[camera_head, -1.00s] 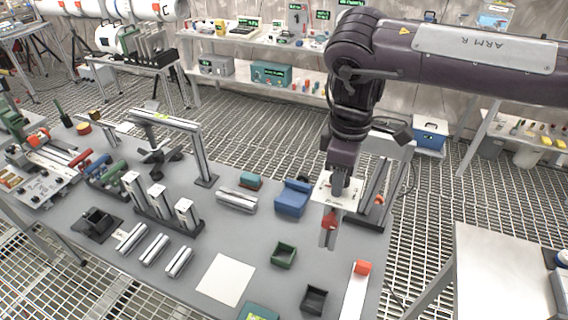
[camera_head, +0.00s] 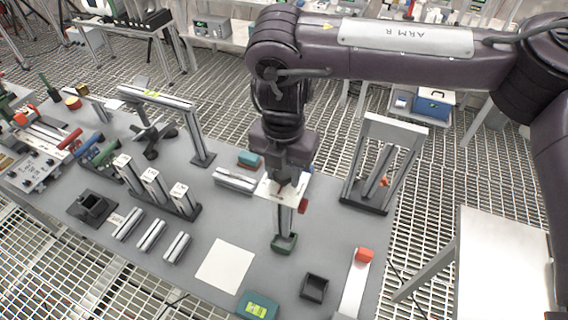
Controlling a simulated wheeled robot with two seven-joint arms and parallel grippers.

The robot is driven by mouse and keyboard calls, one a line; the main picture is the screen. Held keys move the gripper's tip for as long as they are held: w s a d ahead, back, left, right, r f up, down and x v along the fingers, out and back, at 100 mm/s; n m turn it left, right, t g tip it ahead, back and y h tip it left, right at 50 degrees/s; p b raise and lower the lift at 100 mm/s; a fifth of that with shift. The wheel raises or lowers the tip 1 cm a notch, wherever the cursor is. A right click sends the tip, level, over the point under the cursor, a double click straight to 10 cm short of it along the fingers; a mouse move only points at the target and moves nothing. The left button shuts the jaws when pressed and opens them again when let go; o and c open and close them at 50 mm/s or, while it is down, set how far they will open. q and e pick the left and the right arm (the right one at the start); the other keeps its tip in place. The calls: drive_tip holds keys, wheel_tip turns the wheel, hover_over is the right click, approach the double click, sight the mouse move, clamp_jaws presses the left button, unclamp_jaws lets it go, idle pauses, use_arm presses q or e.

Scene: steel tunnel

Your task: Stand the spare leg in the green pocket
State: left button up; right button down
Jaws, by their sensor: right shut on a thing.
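A white plate (camera_head: 268,190) and a red knob (camera_head: 303,206) show around the grip. The leg looks vertical, and its lower end overlaps the small green pocket (camera_head: 284,249) in the picture. The front rim of the pocket shows in front of the leg's foot. I cannot tell whether the foot rests on the pocket's floor. My left gripper is not in view.
A dark square pocket (camera_head: 314,288) and a white sheet (camera_head: 225,264) lie nearby. A metal gantry frame (camera_head: 192,130) stands at the left; another frame (camera_head: 383,165) stands at the right.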

drive_tip(key=shift+s+f+b, duration=0.1)
drive_tip(key=shift+f+b, duration=0.7)
drive_tip(key=shift+f, duration=0.05)
wheel_tip(320, 180, down, 2)
drive_tip(key=shift+f+b, duration=0.2)
drive_tip(key=shift+b, duration=1)
drive_tip(key=shift+f+b, duration=1.1)
drive_tip(key=shift+f, duration=0.75)
drive_tip(key=shift+f+b, duration=0.3)
drive_tip(key=shift+f, duration=0.2)
drive_tip(key=c, duration=0.9)
unclamp_jaws()
drive_tip(key=shift+o, duration=0.2)
drive_tip(key=shift+r, duration=0.1)
wheel_tip(320, 180, up, 8)
drive_tip(key=shift+f, duration=0.15)
